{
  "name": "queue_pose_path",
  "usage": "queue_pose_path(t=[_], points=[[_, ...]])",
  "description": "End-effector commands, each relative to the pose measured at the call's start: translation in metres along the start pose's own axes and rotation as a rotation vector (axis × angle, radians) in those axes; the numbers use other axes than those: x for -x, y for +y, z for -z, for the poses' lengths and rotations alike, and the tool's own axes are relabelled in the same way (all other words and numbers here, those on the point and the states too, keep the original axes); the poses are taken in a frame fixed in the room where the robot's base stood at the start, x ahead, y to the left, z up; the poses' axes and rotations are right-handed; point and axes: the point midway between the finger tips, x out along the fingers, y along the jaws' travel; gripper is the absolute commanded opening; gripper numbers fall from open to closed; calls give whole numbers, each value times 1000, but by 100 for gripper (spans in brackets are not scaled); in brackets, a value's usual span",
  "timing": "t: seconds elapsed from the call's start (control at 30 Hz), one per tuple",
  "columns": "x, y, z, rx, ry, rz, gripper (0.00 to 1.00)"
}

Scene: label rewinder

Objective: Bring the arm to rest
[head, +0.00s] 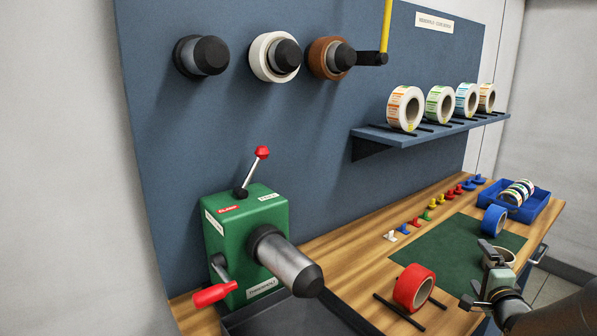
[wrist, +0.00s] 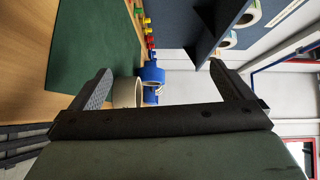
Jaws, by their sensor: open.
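My gripper (head: 484,277) is at the lower right in the head view, above the front part of the bench near the green mat. In the wrist view my gripper (wrist: 165,85) has its two dark fingers spread wide, with nothing held between them. Beyond the fingers, a cream roll (wrist: 127,92) and a blue roll (wrist: 152,75) show in the wrist view. In the head view the blue roll (head: 494,219) stands on the mat, and the cream roll (head: 503,255) is partly hidden behind my gripper.
A red roll (head: 414,287) sits on a black stand left of my gripper. The green rewinder (head: 240,235) is at the left. A shelf (head: 430,138) holds several label rolls. A blue bin (head: 540,203) is at the bench's far right. The mat's middle (head: 450,245) is clear.

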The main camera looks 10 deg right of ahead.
Motion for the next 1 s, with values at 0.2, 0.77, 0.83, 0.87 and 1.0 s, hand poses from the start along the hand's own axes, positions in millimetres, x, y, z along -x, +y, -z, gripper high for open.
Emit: queue_pose_path(t=[0.2, 0.77, 0.83, 0.87, 1.0], points=[[-1, -32, -48, 232, -35, -185, 100], [170, -172, -211, 1121, -530, -844, 100], [214, -190, -229, 1207, -684, -895, 100], [232, -196, -237, 1239, -752, -909, 100], [302, -218, -260, 1335, -1040, -924, 100]])
